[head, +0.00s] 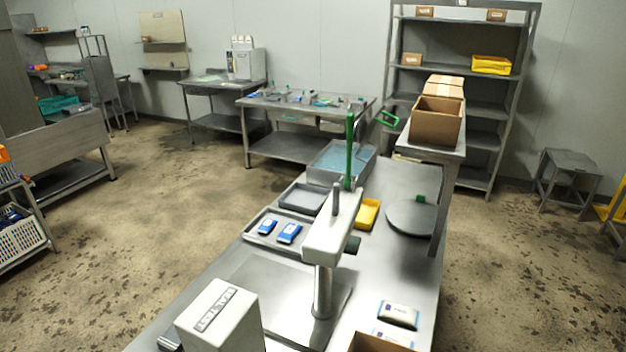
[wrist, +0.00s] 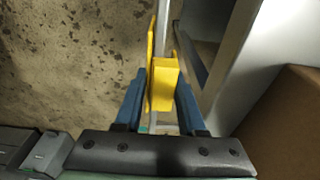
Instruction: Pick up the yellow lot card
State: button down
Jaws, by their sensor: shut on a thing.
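In the wrist view, my gripper (wrist: 163,72) has its two blue fingers closed on a yellow piece, the yellow lot card (wrist: 163,88). It shows a thin upright strip on the left and a broader block face between the fingers. Any writing on it is not visible. The floor shows well below and beyond the fingers. I cannot make out my gripper or the held card in the head view.
In the head view, a steel bench (head: 400,270) carries a tray with blue packs (head: 289,232), a yellow item (head: 367,213), a round plate (head: 412,217) and a post-mounted device (head: 332,230). A cardboard box (wrist: 287,120) stands close at right in the wrist view. Open floor lies left.

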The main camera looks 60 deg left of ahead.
jog(key=shift+s+d+r, duration=0.1)
jog(key=shift+s+r, duration=0.05)
jog(key=shift+r, duration=0.3)
notch_tip(320, 180, up, 6)
jog(key=shift+r+b, duration=0.1)
jog(key=shift+b, duration=0.45)
jog(key=s+d+b, duration=0.2)
jog(key=s+d, duration=0.3)
jog(key=s, duration=0.3)
jog(key=s+d+b, duration=0.1)
jog(key=s+d, duration=0.4)
jog(key=s, duration=0.4)
jog(key=shift+b, duration=0.4)
